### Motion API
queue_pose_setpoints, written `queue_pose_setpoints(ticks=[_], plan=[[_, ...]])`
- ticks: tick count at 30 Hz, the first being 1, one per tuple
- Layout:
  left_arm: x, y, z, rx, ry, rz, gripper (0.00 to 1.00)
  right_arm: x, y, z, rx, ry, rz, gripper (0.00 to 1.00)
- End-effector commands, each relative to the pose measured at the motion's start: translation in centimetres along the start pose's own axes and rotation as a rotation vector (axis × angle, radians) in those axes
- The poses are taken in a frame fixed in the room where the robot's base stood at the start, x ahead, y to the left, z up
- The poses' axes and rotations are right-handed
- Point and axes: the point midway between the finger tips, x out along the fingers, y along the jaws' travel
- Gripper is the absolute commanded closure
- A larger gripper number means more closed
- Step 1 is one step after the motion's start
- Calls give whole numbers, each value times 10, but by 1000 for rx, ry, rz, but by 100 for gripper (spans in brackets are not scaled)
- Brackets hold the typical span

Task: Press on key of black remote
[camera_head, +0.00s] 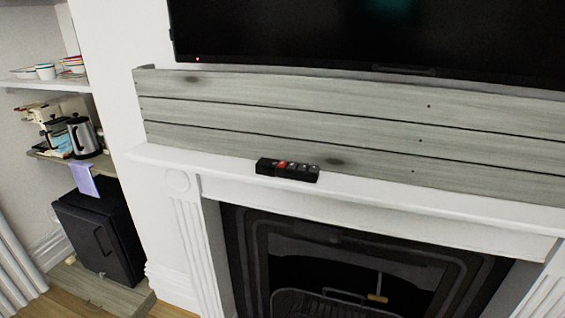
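The markings on the keys are too small to read. Neither of my grippers shows in the head view, and nothing touches the remote.
A dark television (380,40) hangs above grey wooden boards (300,110) behind the mantel. The dark fireplace (340,260) opens below. Shelves with a kettle (82,135) and a black cabinet (98,240) stand at left. The mantel right of the remote is clear.

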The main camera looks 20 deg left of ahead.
Motion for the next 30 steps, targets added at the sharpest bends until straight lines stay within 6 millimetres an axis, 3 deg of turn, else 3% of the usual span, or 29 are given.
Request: queue_pose_setpoints(ticks=[3, 30], plan=[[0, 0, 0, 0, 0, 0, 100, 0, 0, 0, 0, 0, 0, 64], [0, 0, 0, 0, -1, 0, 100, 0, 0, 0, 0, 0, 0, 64]])
